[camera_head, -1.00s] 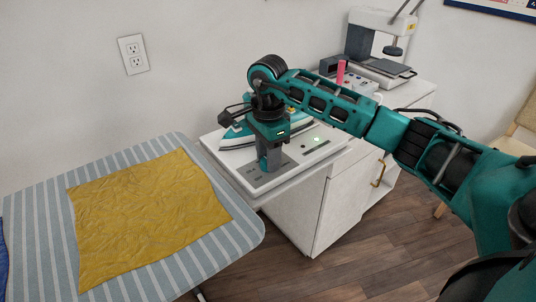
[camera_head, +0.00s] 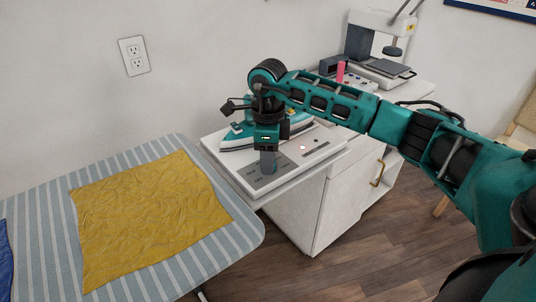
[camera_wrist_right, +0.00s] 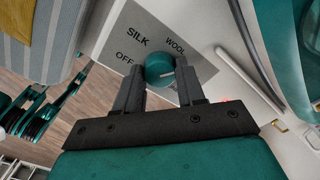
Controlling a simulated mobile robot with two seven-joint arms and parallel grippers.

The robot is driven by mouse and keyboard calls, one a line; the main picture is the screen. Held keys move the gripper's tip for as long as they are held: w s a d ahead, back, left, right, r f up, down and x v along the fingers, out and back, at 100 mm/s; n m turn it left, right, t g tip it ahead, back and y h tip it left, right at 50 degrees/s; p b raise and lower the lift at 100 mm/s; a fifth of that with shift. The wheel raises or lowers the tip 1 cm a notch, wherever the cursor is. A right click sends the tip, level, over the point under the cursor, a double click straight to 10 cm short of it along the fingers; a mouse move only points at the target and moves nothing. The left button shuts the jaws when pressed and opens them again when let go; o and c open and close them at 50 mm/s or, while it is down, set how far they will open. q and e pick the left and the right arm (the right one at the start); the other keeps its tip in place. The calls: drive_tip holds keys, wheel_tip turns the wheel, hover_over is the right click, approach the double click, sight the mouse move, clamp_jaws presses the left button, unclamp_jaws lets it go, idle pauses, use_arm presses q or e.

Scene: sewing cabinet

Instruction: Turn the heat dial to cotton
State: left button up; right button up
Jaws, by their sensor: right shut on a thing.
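The heat dial (camera_wrist_right: 160,66) is a round teal knob on a grey label plate (camera_wrist_right: 150,25) in the right wrist view. The plate reads OFF, SILK and WOOL; no cotton label can be read, and part of the plate is hidden by my fingers. A pale pointer line shows on the knob, toward its right side. My right gripper (camera_wrist_right: 160,76) is shut on the dial, one finger on each side. In the head view my right gripper (camera_head: 268,163) points down at the plate, hiding the dial. My left gripper is not in view.
A teal and white iron (camera_head: 236,136) rests on the white base (camera_head: 325,150) behind the gripper. A small red light (camera_head: 303,147) glows there. An ironing board (camera_head: 60,187) with yellow cloth (camera_head: 150,215) stands left. A sewing machine (camera_head: 372,40) is behind.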

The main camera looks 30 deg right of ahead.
drive_tip(key=m, duration=0.4)
drive_tip(key=shift+m+p, duration=0.4)
idle(0.4)
drive_tip(key=o, duration=1)
drive_tip(key=shift+o, duration=0.2)
drive_tip(key=shift+r, duration=0.1)
wheel_tip(320, 180, up, 13)
drive_tip(key=shift+s, duration=0.1)
